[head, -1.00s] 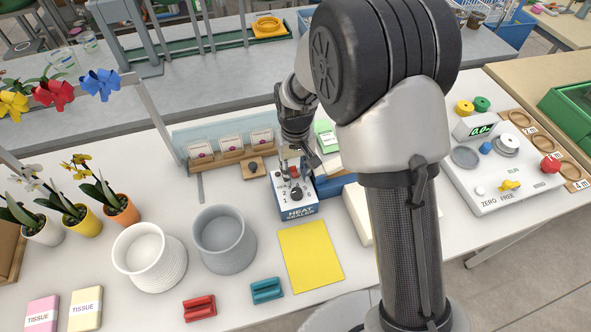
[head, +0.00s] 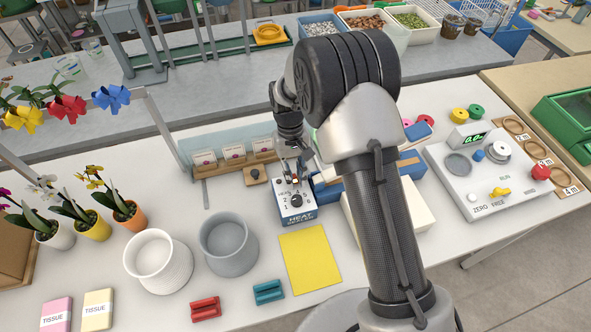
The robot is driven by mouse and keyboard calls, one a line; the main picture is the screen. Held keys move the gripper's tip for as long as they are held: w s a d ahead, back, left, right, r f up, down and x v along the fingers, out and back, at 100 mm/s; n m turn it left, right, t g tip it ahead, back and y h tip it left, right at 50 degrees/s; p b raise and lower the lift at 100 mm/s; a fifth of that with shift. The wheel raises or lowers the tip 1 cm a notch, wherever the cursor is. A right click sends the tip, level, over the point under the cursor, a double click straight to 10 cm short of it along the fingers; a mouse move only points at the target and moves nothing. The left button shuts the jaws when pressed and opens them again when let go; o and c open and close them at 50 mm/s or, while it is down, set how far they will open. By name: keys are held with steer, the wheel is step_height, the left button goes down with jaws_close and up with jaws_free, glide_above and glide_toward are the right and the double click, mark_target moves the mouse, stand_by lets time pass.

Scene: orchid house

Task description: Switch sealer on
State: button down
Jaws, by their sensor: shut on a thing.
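The heat sealer (head: 299,217) is a small white-and-blue box standing on the bench in the middle of the head view. Its top has a dark round knob with number marks around it. My gripper (head: 293,180) points down at the rear part of the sealer's top, behind the knob. Its fingers are closed on a small part there, which looks like the sealer's switch. The fingers cover most of that part, so its position cannot be read.
A yellow sheet (head: 310,259) lies in front of the sealer. A grey pot (head: 228,246) stands to its left, and a wooden block with a dark knob (head: 254,176) is behind left.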

steer(key=shift+w+a+g+p, duration=0.1)
steer(key=shift+w+g+p, duration=0.2)
steer(key=shift+g+p, duration=0.35)
steer(key=shift+g, duration=0.25)
steer(key=c, duration=1.5)
jaws_free()
steer(key=v, duration=1.2)
steer(key=shift+a, duration=0.25)
